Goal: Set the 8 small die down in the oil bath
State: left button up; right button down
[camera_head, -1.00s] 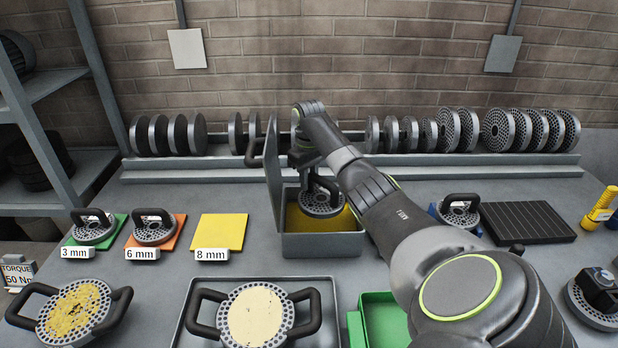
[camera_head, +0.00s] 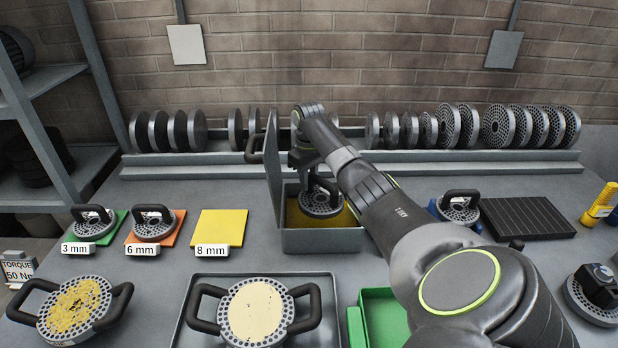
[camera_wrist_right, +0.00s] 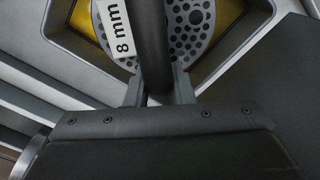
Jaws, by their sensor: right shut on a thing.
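The 8 mm small die (camera_head: 322,204) is a grey perforated disc with a black arched handle. It is inside the grey oil bath (camera_head: 322,244), over the yellow oil; whether it touches the bottom is hard to tell. My right gripper (camera_head: 311,178) reaches down into the bath and is shut on the handle. In the right wrist view the fingers (camera_wrist_right: 158,88) flank the handle (camera_wrist_right: 153,45), and the white 8 mm label (camera_wrist_right: 120,32) shows beside it on the die (camera_wrist_right: 192,35). My left gripper is out of view.
The bath's lid (camera_head: 274,165) stands open on its left. An empty yellow mat (camera_head: 219,228) lies left of the bath, beside dies on orange (camera_head: 178,238) and green mats. A tray (camera_head: 190,318) with a large die is in front. A die rack (camera_head: 350,168) stands behind.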

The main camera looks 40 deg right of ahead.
aim_at(309, 193)
jog(key=shift+f, duration=1)
jog(key=shift+f+b, duration=0.35)
jog(key=shift+f, duration=1.15)
jog(key=shift+f, duration=0.15)
jog(key=shift+f+b, duration=0.55)
jog(key=shift+f, duration=0.8)
jog(key=shift+f, duration=0.15)
